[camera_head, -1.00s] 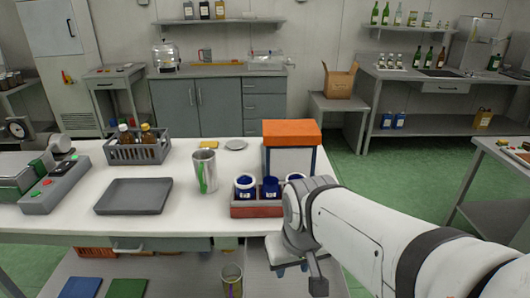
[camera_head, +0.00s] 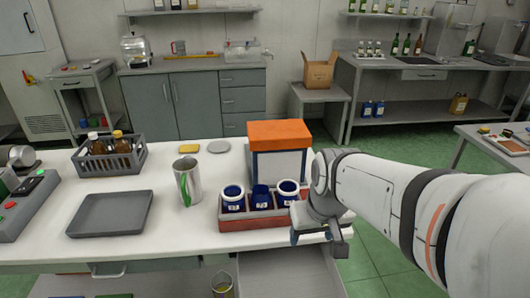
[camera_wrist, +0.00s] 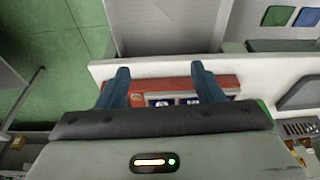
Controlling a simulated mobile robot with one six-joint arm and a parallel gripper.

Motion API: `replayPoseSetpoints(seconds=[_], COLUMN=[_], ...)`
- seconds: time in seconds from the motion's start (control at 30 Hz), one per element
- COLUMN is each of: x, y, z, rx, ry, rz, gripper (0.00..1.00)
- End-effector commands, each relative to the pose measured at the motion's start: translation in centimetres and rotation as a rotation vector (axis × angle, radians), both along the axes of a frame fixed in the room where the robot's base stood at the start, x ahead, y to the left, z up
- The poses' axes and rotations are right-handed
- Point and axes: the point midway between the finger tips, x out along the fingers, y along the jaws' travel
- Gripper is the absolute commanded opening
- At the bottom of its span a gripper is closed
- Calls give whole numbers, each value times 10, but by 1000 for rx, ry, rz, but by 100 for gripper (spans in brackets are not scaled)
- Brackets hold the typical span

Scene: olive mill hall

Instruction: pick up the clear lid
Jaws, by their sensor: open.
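A flat, round, pale grey disc (camera_head: 218,146) lies on the white table behind the metal cup in the head view. It may be the clear lid, but I cannot tell whether it is see-through. My gripper (camera_head: 319,240) is at the table's front right edge, right of the red tray (camera_head: 250,224) and well apart from the disc. In the wrist view my gripper (camera_wrist: 160,70) has its two blue fingers spread with nothing between them. The red tray shows beyond the fingers there. The disc is not visible in that view.
The red tray holds blue jars (camera_head: 233,203). An orange-topped box (camera_head: 279,165) stands behind it.

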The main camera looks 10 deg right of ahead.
Motion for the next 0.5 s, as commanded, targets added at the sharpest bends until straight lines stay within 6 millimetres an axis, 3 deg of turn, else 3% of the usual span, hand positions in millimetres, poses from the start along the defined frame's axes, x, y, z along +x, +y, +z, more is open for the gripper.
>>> replayPoseSetpoints(seconds=[0.03, 0.1, 0.3, 0.5], x=[23, 55, 140, 189], y=[0, 1, -1, -4], z=[14, 22, 31, 27], rx=[6, 10, 14, 10], ry=[-7, -26, -87, -127], rz=[15, 44, 108, 143], gripper=[65, 71, 85, 85])
